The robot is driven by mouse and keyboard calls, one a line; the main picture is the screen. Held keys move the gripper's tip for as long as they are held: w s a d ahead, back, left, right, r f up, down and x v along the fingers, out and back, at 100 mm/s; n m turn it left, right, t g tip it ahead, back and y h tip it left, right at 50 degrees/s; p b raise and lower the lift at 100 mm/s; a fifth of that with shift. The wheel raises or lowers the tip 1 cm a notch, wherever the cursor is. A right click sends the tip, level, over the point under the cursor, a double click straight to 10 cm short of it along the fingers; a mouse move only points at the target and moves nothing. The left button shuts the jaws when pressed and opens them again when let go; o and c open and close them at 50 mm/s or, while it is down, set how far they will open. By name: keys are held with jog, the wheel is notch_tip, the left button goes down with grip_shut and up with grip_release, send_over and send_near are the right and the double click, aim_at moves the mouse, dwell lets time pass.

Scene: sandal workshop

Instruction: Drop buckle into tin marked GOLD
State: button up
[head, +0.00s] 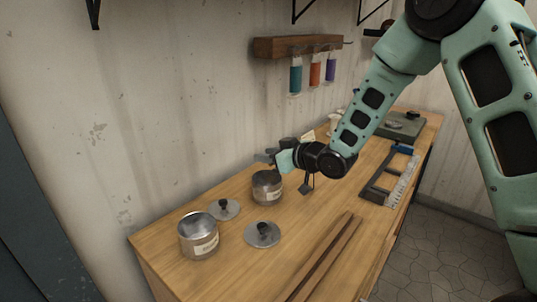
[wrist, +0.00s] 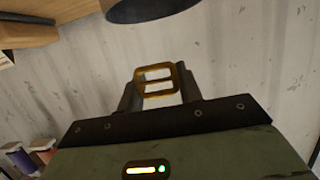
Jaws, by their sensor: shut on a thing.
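My gripper (head: 270,156) is above the bench at the wall side, just over and behind the rear tin (head: 267,187). In the wrist view my gripper (wrist: 158,98) is shut on a gold-coloured rectangular buckle (wrist: 140,80) with a middle bar. The buckle cannot be made out in the head view. The front tin (head: 199,236) stands open at the near left. Both tins are grey metal with pale labels; the lettering is too small to read. A dark rounded edge (wrist: 150,10), perhaps of a tin, shows at the top of the wrist view.
Two round lids with dark knobs, one near the wall (head: 223,209) and one in front (head: 262,235), lie by the tins. Wooden strips (head: 322,262) lie on the bench (head: 232,275). A wall rack (head: 280,46) holds coloured tubes. A blue-and-grey frame tool (head: 385,177) lies at right.

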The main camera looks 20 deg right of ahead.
jog(key=o, duration=1)
jog(key=shift+o, duration=0.2)
jog(key=b+v, duration=0.1)
jog(key=v, duration=1.6)
jog(key=shift+r, duration=0.2)
jog(key=shift+s+d, duration=0.1)
jog(key=shift+s, duration=0.05)
